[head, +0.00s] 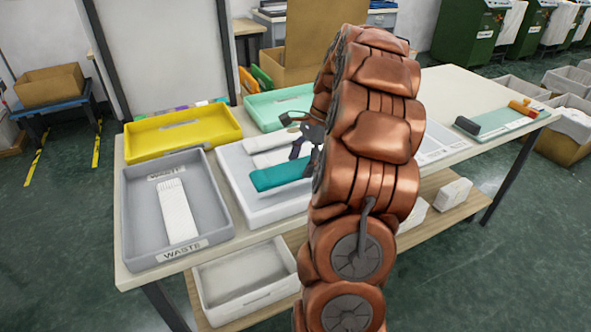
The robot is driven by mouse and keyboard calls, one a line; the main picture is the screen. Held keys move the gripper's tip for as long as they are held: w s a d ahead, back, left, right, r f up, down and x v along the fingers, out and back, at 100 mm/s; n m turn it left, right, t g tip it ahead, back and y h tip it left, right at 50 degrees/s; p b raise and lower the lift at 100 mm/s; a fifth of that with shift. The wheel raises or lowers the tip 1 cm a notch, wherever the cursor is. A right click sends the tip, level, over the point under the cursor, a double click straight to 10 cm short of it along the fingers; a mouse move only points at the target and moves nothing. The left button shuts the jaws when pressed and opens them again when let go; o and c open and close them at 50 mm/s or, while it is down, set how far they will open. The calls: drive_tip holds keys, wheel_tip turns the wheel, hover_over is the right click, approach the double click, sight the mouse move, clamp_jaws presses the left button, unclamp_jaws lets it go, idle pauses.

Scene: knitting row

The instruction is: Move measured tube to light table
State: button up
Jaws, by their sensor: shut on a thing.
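A teal knitted tube (280,176) shows over the white tray (237,190) at the middle of the table. My gripper (303,150) is at the right end of this tube and is shut on it; the copper arm hides part of the grip. I cannot tell whether the tube still touches the tray. Pale tubes (272,142) lie in the tray behind it. A flat white panel with faint lines (436,143) lies on the table right of my arm, partly hidden; I cannot tell whether it is the light table.
Left are a grey waste tray (136,215) with a white ribbed piece (178,211) and a yellow tray (183,133). A mint tray (283,104) is behind. A measuring board (503,122) lies at the right. The table's far right (470,90) is clear.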

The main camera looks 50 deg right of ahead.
sight(299, 164)
drive_tip(key=shift+w+a, duration=0.3)
drive_tip(key=shift+w, duration=0.05)
drive_tip(key=shift+w+a, duration=0.35)
drive_tip(key=shift+a, duration=0.05)
drive_tip(key=shift+d+f+p, duration=0.15)
drive_tip(key=shift+f+p, duration=0.45)
drive_tip(key=shift+f, duration=1.25)
drive_tip(key=o, duration=1)
drive_tip(key=shift+f, duration=0.1)
